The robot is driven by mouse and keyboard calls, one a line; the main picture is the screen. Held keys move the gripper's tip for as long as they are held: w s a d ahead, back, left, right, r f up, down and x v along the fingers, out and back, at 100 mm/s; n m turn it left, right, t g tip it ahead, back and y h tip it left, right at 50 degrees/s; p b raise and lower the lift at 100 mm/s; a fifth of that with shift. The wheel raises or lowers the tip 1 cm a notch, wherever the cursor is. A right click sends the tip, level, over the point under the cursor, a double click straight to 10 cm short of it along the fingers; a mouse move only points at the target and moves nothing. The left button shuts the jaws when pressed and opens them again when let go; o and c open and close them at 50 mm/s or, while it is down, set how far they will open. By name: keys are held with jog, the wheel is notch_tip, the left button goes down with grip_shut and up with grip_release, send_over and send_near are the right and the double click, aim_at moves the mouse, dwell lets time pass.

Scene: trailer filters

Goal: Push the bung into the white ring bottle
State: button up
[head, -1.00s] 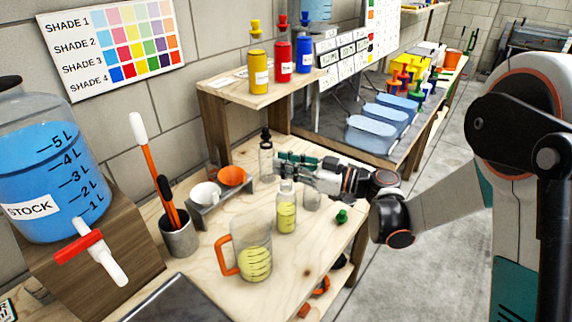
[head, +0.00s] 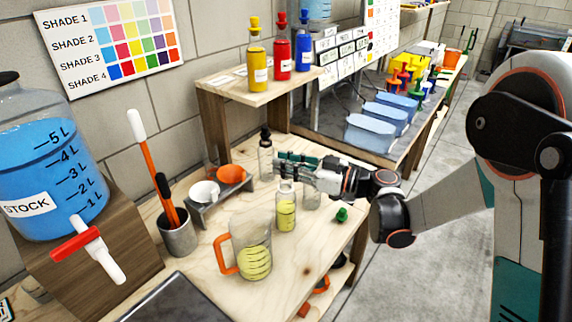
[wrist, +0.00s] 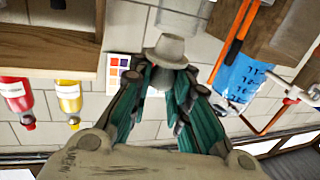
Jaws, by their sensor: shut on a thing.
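A small clear bottle (head: 286,214) with yellow liquid stands upright on the wooden bench in the head view. Its neck looks pale, but a white ring is too small to make out for sure. My gripper (head: 284,157) is just above and behind its neck, fingers pointing left. In the wrist view my gripper (wrist: 166,75) is shut on a pale grey bung (wrist: 165,48), wider at one end. The bung is apart from the bottle as far as I can see. In the head view the fingers mostly hide the bung.
A measuring jug (head: 254,255) with an orange handle stands in front. A green stopper (head: 341,214) lies near the bench edge.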

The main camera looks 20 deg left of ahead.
jog(key=shift+f+b, duration=0.95)
jog(key=shift+b, duration=0.1)
dwell(1.8)
jog(key=o, duration=0.8)
jog(key=shift+o, duration=0.5)
jog(key=o, duration=0.4)
jog(key=shift+r, duration=0.1)
jog(key=shift+r+p, duration=2.15)
jog(key=shift+r, duration=1.3)
